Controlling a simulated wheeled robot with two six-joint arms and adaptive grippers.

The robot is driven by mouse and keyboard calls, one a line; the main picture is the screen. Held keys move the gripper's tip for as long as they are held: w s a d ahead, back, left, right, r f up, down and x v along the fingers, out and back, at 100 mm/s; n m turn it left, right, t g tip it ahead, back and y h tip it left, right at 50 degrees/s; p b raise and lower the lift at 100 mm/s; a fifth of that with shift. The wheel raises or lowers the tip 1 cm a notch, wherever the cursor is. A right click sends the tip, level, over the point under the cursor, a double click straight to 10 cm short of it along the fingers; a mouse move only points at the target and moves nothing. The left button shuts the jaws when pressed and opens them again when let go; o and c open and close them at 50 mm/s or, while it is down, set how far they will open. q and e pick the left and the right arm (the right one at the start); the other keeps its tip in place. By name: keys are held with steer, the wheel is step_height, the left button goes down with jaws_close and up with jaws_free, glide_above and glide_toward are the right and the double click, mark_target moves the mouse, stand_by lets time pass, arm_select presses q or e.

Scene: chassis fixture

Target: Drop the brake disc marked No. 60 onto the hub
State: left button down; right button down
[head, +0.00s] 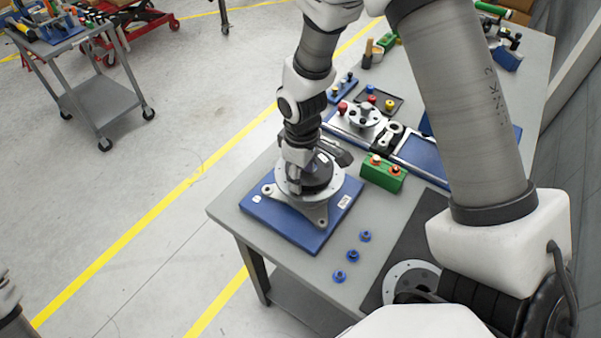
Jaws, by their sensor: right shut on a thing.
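My right gripper (298,178) reaches down over the blue base plate (268,217) at the table's near left corner. It is shut on a grey metal brake disc (331,192), which has a dark raised centre. The disc is over the grey fixture (318,215) on the plate. The hub is hidden under the disc and gripper, so I cannot tell whether they touch. The number on the disc is too small to read. A second disc (398,273) lies on a dark mat, partly hidden by my arm. My left gripper is not recognisable in view.
Several blue knobs (365,236) stand in front of the plate. A grey cart (95,95) stands at the far left.

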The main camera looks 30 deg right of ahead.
steer(key=shift+a+r, duration=0.15)
steer(key=shift+a+p, duration=0.1)
steer(key=shift+p, duration=0.25)
steer(key=shift+s, duration=0.1)
stand_by(0.3)
steer(key=c, duration=0.5)
jaws_free()
steer(key=shift+a, duration=0.1)
